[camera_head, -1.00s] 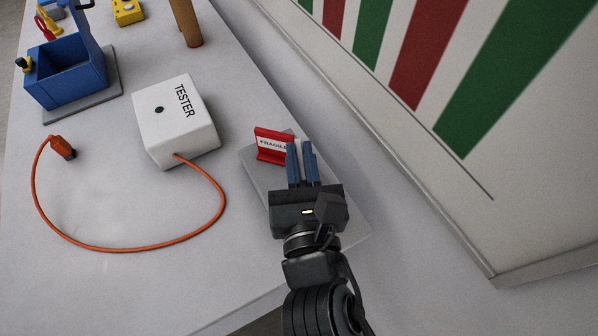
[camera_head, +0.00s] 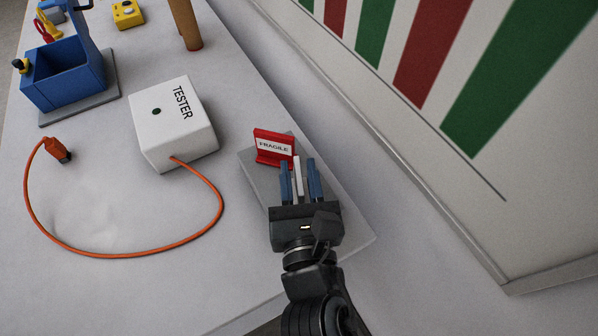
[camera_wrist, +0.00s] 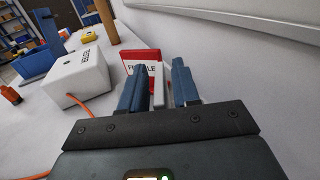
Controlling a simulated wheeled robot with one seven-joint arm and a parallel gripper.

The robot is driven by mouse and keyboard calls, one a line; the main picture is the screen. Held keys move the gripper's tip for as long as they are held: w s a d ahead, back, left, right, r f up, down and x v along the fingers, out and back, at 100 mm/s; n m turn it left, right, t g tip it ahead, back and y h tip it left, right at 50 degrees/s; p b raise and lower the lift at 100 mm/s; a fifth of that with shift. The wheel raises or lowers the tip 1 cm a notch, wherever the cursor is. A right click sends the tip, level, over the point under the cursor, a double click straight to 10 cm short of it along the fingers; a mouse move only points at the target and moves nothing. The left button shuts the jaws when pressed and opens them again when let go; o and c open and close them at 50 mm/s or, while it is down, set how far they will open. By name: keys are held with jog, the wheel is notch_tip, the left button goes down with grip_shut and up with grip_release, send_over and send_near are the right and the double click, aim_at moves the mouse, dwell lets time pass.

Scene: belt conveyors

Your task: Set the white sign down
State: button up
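The white sign (camera_head: 297,172) shows as a thin upright white strip, seen edge-on, between the blue fingers of my gripper (camera_head: 300,178). In the wrist view the white sign (camera_wrist: 158,86) also stands between the fingers, with a gap to the right finger. My gripper is open around it. Its lower edge is hidden by my gripper, so I cannot fully see its contact with the grey plate (camera_head: 257,178) below. A red stand with a white "FRAGILE" label (camera_head: 273,160) stands on the same plate, just beyond the fingers.
A white tester box (camera_head: 170,140) with an orange cable (camera_head: 221,205) sits to the left. A blue bin (camera_head: 70,85), a brown post (camera_head: 187,25) and a yellow block (camera_head: 126,15) stand farther back. A striped board (camera_head: 430,140) rises on the right.

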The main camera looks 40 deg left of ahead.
jog(key=shift+o, duration=0.7)
jog(key=shift+r, duration=0.1)
jog(key=shift+s+d, duration=0.1)
jog(key=b+v, duration=0.2)
jog(key=v, duration=0.9)
jog(key=shift+s+d, duration=0.25)
